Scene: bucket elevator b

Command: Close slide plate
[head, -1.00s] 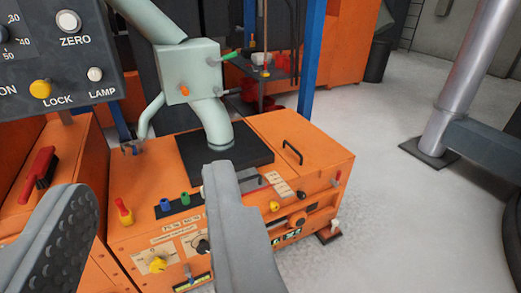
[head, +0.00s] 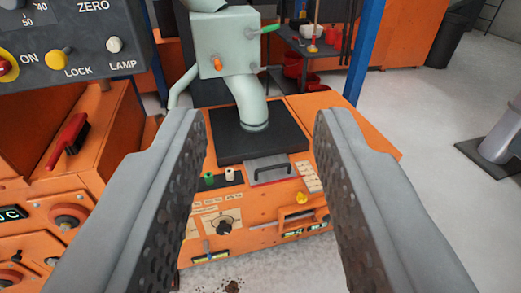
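The slide plate (head: 263,176) appears to be the small grey metal plate with a dark handle on top of the orange machine. It sticks out in front of the black square base (head: 232,149) under the pale green pipe (head: 250,104). My gripper (head: 262,120) is open and empty, with its two grey fingers wide apart. In the picture, the plate lies between the fingers, and neither finger visibly touches it. How far the plate reaches under the black base is hidden.
A dark panel (head: 60,62) with a yellow lock knob is at the upper left. A red-handled brush (head: 68,140) lies on the left orange cabinet. A blue post (head: 365,50) stands behind the machine.

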